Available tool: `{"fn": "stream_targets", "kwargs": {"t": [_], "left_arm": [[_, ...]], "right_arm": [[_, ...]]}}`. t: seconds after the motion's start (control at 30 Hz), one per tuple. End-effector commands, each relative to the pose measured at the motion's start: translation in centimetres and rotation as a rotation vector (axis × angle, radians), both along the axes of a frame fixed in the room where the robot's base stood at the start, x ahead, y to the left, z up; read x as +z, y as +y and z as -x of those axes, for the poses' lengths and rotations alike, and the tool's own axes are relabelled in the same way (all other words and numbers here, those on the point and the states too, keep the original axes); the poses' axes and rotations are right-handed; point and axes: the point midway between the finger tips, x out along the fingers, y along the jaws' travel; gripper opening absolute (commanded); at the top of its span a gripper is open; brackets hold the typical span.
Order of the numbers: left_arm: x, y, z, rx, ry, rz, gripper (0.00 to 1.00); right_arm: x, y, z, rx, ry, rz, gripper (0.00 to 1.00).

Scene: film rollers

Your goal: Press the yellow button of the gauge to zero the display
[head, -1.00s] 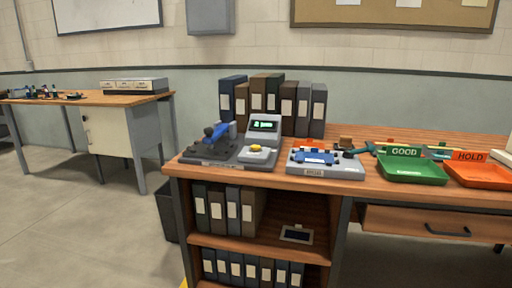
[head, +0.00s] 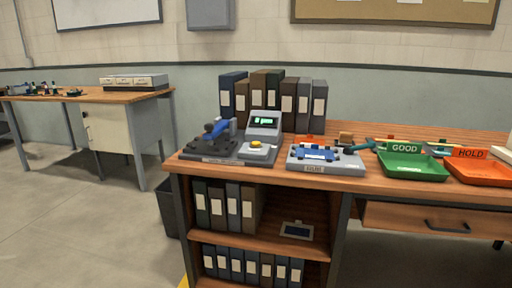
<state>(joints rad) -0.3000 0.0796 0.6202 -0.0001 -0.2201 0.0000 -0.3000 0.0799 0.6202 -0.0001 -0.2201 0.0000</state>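The gauge (head: 264,132) stands at the left end of the wooden workbench, with green digits on its dark tilted display (head: 264,121); they are too small to read. Its yellow button (head: 256,143) sits on a grey base (head: 258,153) in front of the display, and nothing covers it. A dark fixture (head: 208,148) with a blue part (head: 216,129) stands directly left of it. Neither of my grippers is in view.
A grey fixture with a blue part (head: 318,155) lies right of the gauge. Further right are a green GOOD tray (head: 412,172) and an orange HOLD tray (head: 482,176). Several binders (head: 270,95) stand behind the gauge. The floor (head: 90,235) in front on the left is clear.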

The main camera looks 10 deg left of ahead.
Motion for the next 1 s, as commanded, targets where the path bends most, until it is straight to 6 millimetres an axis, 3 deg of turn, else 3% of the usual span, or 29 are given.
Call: {"fn": "stream_targets", "kwargs": {"t": [0.47,0.8,1.0], "left_arm": [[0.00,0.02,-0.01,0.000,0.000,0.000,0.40],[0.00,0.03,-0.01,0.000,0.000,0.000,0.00],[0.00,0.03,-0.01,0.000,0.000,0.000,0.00]], "right_arm": [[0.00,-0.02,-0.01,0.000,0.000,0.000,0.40],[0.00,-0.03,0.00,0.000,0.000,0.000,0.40],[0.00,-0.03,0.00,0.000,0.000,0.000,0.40]]}}
